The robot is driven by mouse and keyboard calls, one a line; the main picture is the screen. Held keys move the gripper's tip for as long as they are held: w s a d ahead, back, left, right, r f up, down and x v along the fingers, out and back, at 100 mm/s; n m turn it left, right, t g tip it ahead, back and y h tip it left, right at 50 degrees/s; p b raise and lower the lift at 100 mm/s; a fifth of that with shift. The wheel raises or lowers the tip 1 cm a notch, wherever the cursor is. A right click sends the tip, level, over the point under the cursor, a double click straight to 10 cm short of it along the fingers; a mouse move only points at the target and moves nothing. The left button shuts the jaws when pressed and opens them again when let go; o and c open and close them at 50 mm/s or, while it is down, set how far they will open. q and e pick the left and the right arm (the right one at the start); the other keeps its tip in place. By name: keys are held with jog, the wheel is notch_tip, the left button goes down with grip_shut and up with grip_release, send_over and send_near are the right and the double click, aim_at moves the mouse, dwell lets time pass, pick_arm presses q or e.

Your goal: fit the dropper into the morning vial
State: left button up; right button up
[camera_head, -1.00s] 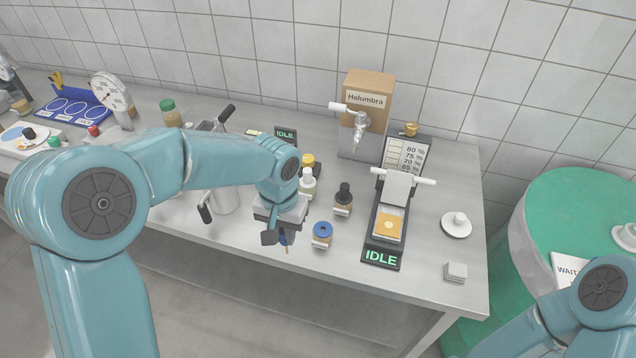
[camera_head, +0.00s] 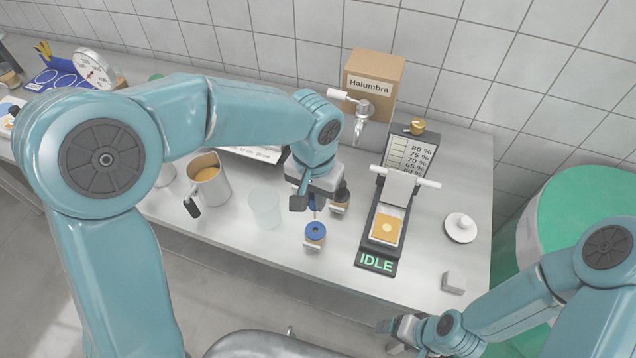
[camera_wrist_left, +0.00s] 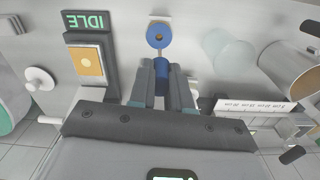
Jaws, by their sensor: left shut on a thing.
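My left gripper (camera_head: 307,204) is shut on a dropper with a blue bulb (camera_wrist_left: 161,70). It holds the dropper above the bench, just behind the blue-ringed vial. The amber vial with a blue ring (camera_head: 315,236) stands upright on the bench and has a pale label I cannot read; in the left wrist view (camera_wrist_left: 160,36) its round opening shows just beyond the dropper. The dropper is apart from the vial in the head view; its tip is mostly hidden. My right gripper (camera_head: 396,328) is low at the front edge; its fingers are too unclear to judge.
A vial with a black dropper (camera_head: 341,196) stands close right of my left gripper. A clear beaker (camera_head: 265,209) and a metal jug (camera_head: 208,182) stand to the left. The IDLE device (camera_head: 383,233) is to the right. Bare bench lies in front of the vial.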

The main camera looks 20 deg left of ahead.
pick_arm(q)
jog(key=shift+w+a, duration=0.1)
jog(key=shift+w, duration=0.05)
jog(key=shift+s+d+r, duration=0.25)
jog(key=shift+s+d, duration=0.1)
jog(key=shift+s, duration=0.15)
jog(key=shift+w+a+f, duration=0.2)
jog(key=shift+a+f, duration=0.05)
jog(key=shift+w+f+b, duration=0.15)
jog(key=shift+f+b, duration=0.25)
jog(key=shift+b, duration=0.1)
jog(key=f+b, duration=0.2)
jog(key=shift+s+d+f+b, duration=0.1)
jog(key=shift+s+f+b, duration=0.2)
jog(key=shift+f+b, duration=0.05)
jog(key=shift+w+f, duration=0.1)
jog(key=shift+w, duration=0.15)
jog(key=shift+s, duration=0.3)
jog(key=shift+w, duration=0.25)
jog(key=shift+s, duration=0.1)
pick_arm(e)
jog(key=f, duration=0.3)
jog(key=shift+w+f, duration=0.2)
jog(key=shift+f, duration=0.05)
pick_arm(q)
jog(key=shift+s, duration=0.1)
pick_arm(e)
jog(key=shift+d, duration=0.1)
pick_arm(q)
jog(key=shift+w, duration=0.2)
